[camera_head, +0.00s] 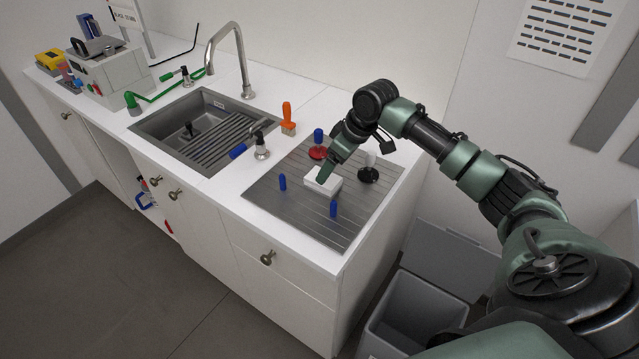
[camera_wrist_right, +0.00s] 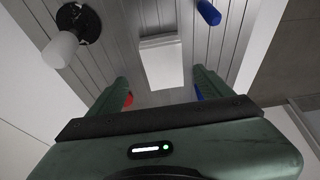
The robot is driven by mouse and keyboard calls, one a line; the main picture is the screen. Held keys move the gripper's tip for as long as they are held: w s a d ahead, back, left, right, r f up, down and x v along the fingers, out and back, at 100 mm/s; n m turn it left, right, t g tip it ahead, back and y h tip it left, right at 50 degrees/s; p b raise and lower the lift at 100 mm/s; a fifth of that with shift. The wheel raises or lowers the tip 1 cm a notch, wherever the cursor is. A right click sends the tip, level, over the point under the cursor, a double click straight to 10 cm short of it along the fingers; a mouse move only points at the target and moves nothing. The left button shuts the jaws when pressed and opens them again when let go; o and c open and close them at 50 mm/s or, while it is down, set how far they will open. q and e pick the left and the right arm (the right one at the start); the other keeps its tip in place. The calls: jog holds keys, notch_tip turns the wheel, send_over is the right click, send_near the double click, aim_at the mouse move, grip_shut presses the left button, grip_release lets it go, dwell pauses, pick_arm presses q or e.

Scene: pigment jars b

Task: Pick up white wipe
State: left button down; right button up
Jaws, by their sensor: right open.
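The white wipe (camera_head: 328,187) is a small white block lying on the grey ribbed drainboard (camera_head: 290,212) at the right of the counter. In the right wrist view the wipe (camera_wrist_right: 161,58) is ahead of the fingers, its near end between the fingertips. My right gripper (camera_head: 325,177) is over the wipe's far side in the head view and hides part of it. In the right wrist view the gripper (camera_wrist_right: 161,78) is open, with clear gaps to the wipe on both sides. Whether the fingertips reach the board I cannot tell. My left gripper is not in view.
Around the wipe stand blue pegs (camera_head: 333,208) (camera_head: 282,182), a red round piece (camera_head: 317,153) and a black round piece (camera_head: 368,174) with a white cylinder. In the wrist view, red (camera_wrist_right: 128,99) and blue (camera_wrist_right: 198,92) show beside the fingers. The sink (camera_head: 160,125) is left.

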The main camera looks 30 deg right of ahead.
jog(key=shift+w+a+f, duration=0.1)
jog(key=shift+w+f, duration=0.05)
jog(key=shift+f, duration=0.25)
jog(key=shift+a+f+p, duration=0.15)
jog(key=shift+f+p, duration=0.1)
jog(key=shift+p, duration=0.1)
jog(key=p+x, duration=0.1)
jog(key=x, duration=0.4)
jog(key=shift+a, duration=0.1)
jog(key=shift+r, duration=0.1)
jog(key=c, duration=1.4)
